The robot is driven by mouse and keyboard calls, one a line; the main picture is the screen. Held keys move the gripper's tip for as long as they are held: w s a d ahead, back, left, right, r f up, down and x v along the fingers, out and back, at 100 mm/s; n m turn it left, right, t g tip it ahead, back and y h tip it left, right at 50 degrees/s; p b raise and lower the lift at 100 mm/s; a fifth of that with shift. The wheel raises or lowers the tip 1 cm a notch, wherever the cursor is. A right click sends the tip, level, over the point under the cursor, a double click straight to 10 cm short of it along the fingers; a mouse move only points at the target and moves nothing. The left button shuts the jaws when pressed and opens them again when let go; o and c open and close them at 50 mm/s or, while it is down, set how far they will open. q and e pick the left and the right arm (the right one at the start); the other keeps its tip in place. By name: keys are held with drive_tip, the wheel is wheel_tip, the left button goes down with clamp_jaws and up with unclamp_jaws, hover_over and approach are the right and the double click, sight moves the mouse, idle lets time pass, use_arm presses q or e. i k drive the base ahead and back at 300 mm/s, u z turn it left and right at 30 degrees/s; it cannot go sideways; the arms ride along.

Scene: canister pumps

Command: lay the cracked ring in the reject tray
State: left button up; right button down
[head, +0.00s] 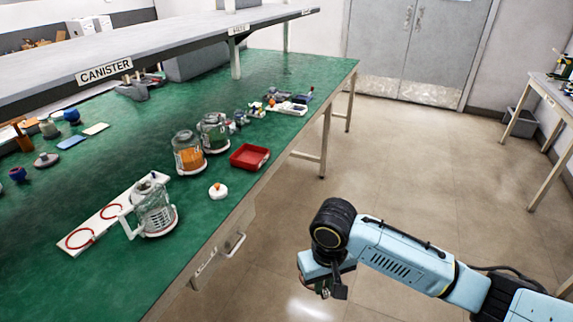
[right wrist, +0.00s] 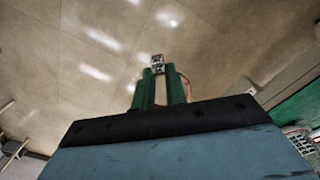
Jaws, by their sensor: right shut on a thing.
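My right gripper (head: 325,288) hangs over the floor, off the front edge of the green bench. No crack can be made out at this size. The red tray (head: 250,157), which looks like the reject tray, lies empty near the bench's front edge, well away from the gripper. A white board (head: 95,229) carries red rings (head: 79,238) at the left. My left gripper is out of view.
A clear canister (head: 154,211) stands by the board. Two more canisters, one with orange contents (head: 187,157), stand left of the red tray. A small white part with an orange top (head: 218,191) lies in front. A shelf (head: 150,48) overhangs the bench's back.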

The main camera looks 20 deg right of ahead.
sight(251, 160)
drive_tip(key=z, duration=0.8)
drive_tip(key=k, duration=1.1)
drive_tip(key=z, duration=0.95)
drive_tip(key=i, duration=2.6)
drive_tip(key=u, duration=0.8)
drive_tip(key=i, duration=1.3)
drive_tip(key=u, duration=1.9)
drive_tip(key=i, duration=0.75)
drive_tip(key=u, duration=0.6)
